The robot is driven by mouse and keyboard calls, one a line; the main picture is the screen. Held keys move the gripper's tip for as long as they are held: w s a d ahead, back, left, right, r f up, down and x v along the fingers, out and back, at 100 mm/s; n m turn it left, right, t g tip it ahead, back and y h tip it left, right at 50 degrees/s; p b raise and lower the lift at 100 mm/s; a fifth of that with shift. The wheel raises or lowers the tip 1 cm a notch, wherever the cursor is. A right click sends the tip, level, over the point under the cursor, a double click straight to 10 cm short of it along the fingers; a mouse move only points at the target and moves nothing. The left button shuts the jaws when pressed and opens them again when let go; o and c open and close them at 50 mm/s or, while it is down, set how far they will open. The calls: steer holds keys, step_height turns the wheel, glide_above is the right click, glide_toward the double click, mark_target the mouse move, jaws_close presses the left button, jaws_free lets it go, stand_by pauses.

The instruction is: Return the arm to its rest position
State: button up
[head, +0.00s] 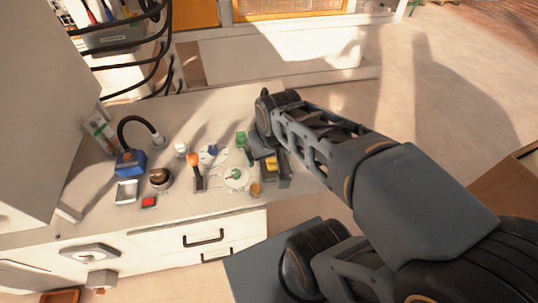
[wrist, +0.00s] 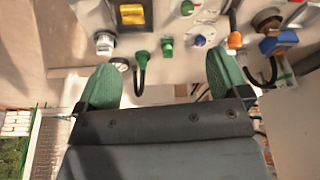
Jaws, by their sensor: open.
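My arm reaches in from the right in the head view, its end over the right part of the counter (head: 95,205). My gripper shows in the wrist view (wrist: 163,82) with two green fingers spread wide apart and nothing between them. In the head view the gripper is partly hidden by my own arm, so its fingers are hard to make out. Beyond the fingers in the wrist view stand a green knob (wrist: 167,47) and a yellow block (wrist: 132,15) in a dark frame. The yellow block also shows in the head view (head: 271,164), close to my gripper.
The counter holds an orange-topped lever (head: 193,159), a blue box (head: 130,163), a red button (head: 149,202), a metal tray (head: 126,191) and a white dial (head: 237,178). Black hoses (head: 158,50) hang at the back left. Open floor (head: 440,90) lies right of the counter.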

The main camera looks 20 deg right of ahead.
steer(key=shift+s+a+r, duration=0.1)
steer(key=shift+s+a, duration=0.05)
steer(key=shift+s, duration=0.3)
steer(key=shift+s+a+r, duration=0.1)
steer(key=shift+s, duration=0.3)
steer(key=shift+r+p, duration=0.65)
steer(key=shift+r, duration=0.15)
